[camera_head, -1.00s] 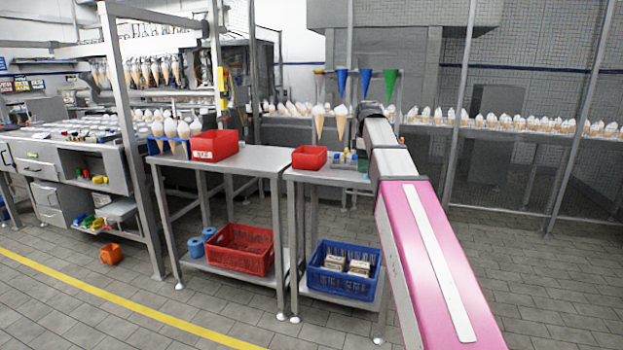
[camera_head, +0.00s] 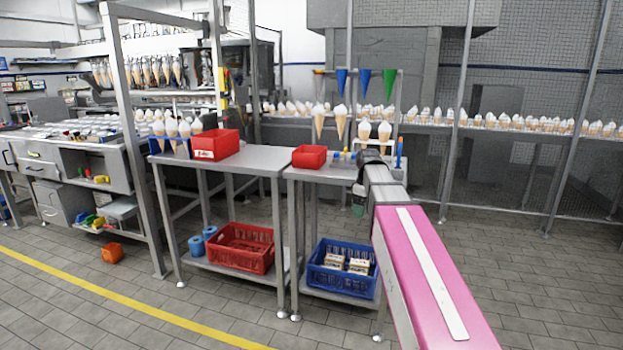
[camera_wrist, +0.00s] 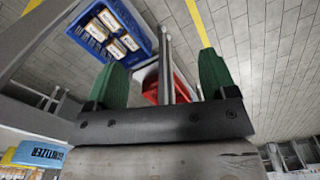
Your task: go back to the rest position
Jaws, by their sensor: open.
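My gripper (camera_wrist: 162,80) shows in the wrist view with its two green fingers wide apart and nothing between them. In the head view the gripper (camera_head: 358,205) is mostly hidden behind my arm; a bit of green shows beside the front right of the right table (camera_head: 335,172). My pink and grey arm reaches in from the lower right. Beyond the fingers in the wrist view is part of a red crate (camera_wrist: 180,87), and a blue crate (camera_wrist: 72,30) with small boxes is at the upper left.
A red bin (camera_head: 309,157) and cones in a holder (camera_head: 384,132) stand on the right table. The left table bears another red bin (camera_head: 214,145). The blue crate (camera_head: 318,275) and red crate (camera_head: 232,262) sit on lower shelves. The floor at right is clear.

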